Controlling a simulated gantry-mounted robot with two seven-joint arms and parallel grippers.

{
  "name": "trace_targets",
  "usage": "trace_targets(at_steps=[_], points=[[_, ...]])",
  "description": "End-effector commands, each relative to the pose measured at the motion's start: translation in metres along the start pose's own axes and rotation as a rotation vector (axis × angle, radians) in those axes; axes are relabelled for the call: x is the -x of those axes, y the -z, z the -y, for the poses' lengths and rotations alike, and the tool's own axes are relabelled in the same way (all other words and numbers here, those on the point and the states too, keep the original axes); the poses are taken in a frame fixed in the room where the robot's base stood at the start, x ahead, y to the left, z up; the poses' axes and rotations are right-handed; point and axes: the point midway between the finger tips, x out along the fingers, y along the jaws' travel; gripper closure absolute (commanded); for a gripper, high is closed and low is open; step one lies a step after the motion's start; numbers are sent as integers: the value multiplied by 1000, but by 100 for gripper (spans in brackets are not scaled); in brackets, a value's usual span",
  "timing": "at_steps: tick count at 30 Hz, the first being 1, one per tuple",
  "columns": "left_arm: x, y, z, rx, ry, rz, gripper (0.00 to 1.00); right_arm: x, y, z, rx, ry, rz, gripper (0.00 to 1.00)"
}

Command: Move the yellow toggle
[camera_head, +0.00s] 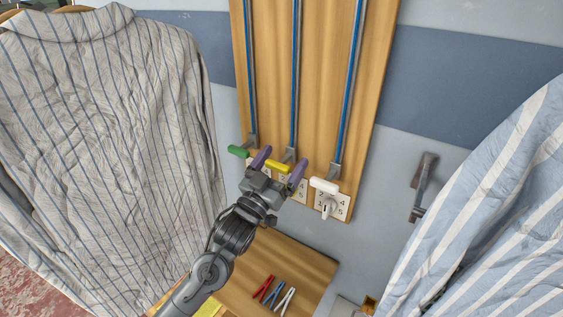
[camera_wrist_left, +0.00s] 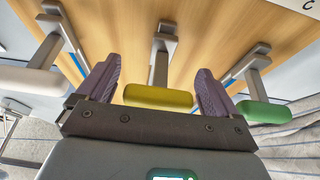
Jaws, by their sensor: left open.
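The yellow toggle (camera_head: 279,167) is a short bar at the foot of the middle rail on the wooden panel (camera_head: 322,80). My left gripper (camera_head: 280,167) is open, with one purple finger on each side of the yellow toggle. In the left wrist view the yellow toggle (camera_wrist_left: 158,96) lies between the two fingers (camera_wrist_left: 158,84), with a gap to each side; it looks closer to the finger at left. The part of the panel behind my gripper is hidden. My right gripper is not in view.
A green toggle (camera_head: 238,151) and a white toggle (camera_head: 324,186) flank the yellow one closely. A numbered plate (camera_head: 334,204) sits below the white toggle. Striped shirts hang at left (camera_head: 110,120) and right (camera_head: 500,200). Clothespins (camera_head: 273,291) lie on a wooden surface below.

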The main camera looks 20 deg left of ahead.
Motion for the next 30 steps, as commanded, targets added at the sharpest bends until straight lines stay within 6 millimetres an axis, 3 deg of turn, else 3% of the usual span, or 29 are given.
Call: trace_targets(at_steps=[7, 21, 30], points=[[10, 0, 0, 0, 0, -3, 6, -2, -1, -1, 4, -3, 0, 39], [85, -1, 0, 0, 0, 0, 6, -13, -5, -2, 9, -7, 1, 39], [107, -1, 0, 0, 0, 1, 6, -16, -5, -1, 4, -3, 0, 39]])
